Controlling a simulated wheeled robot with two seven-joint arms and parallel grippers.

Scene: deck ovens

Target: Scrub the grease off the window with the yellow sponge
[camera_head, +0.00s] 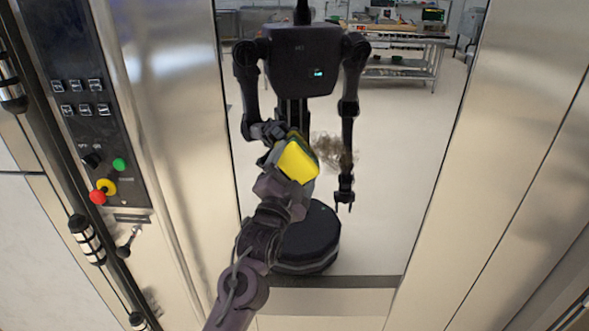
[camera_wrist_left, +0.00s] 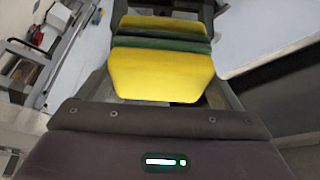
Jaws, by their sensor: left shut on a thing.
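The yellow sponge (camera_head: 298,161) is in my left gripper (camera_head: 292,163), which is shut on it in front of the window (camera_head: 400,150). The wrist view shows the yellow body of the sponge (camera_wrist_left: 163,75) between the fingers, its green side toward the glass. A mirrored green and yellow sponge lies right beyond it, so the sponge is at or very near the pane; contact is unclear. A brown grease smear (camera_head: 334,150) is on the window just right of the sponge. My right gripper shows only as a reflection.
The glass mirrors my body and a room with a table. Bright steel panels frame the window. At left is a dark control panel (camera_head: 80,100) with switches, a green button (camera_head: 119,164) and a red knob (camera_head: 98,197); handles stick out along the left edge.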

